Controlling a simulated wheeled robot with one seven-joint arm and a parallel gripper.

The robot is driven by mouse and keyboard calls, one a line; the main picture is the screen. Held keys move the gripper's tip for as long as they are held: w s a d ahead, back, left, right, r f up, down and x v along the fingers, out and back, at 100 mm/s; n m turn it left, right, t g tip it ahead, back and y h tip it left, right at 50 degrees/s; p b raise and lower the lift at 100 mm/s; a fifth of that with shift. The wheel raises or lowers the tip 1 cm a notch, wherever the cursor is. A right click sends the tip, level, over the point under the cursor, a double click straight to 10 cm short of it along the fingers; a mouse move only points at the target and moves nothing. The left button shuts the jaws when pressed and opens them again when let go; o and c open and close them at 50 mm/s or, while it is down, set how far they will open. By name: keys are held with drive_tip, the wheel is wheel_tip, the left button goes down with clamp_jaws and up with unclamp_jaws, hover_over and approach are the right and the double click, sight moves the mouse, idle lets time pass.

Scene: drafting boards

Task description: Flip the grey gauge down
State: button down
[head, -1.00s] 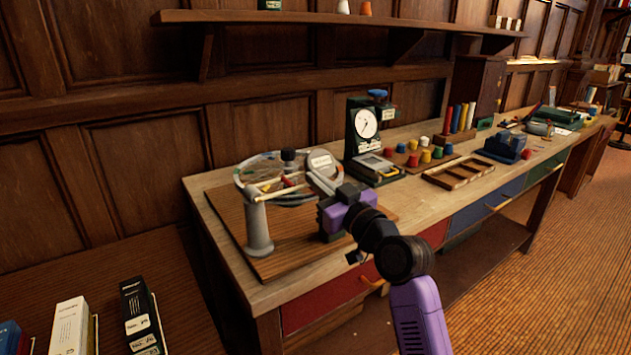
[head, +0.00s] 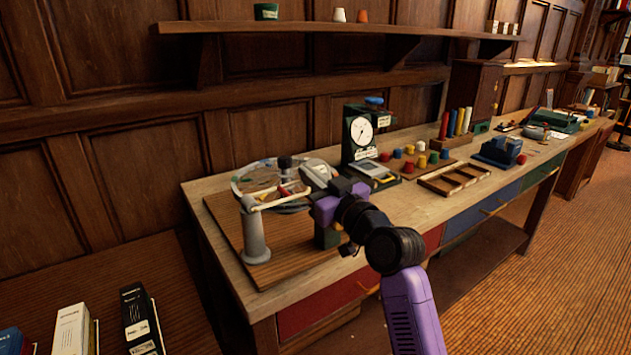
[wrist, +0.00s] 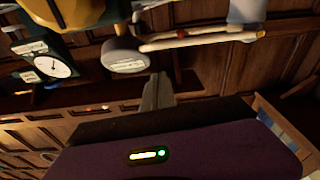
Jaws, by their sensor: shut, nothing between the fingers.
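A grey post (head: 255,232) stands at the left of a wooden board on the bench. A pale rod (head: 282,202) runs from its top toward a rounded grey gauge (head: 317,171) with a light label, held above the board. In the wrist view, the grey gauge (wrist: 125,57) and the rod (wrist: 195,40) are just beyond my fingertips. My gripper (wrist: 157,82) is shut and empty, close to the gauge with a small gap in the picture; I cannot tell whether they touch. In the head view, my purple gripper body hides part of the gauge's surroundings.
Behind stands a green instrument with a white dial (head: 361,131), also in the wrist view (wrist: 47,68). A wire coil (head: 240,184) lies behind the rod. Coloured pegs (head: 421,147) and a wooden tray (head: 455,178) are to the right. A shelf (head: 330,27) overhangs the wall side.

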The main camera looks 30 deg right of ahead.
drive_tip(key=s+f+b, duration=0.1)
drive_tip(key=s+b, duration=0.1)
drive_tip(key=s, duration=0.8)
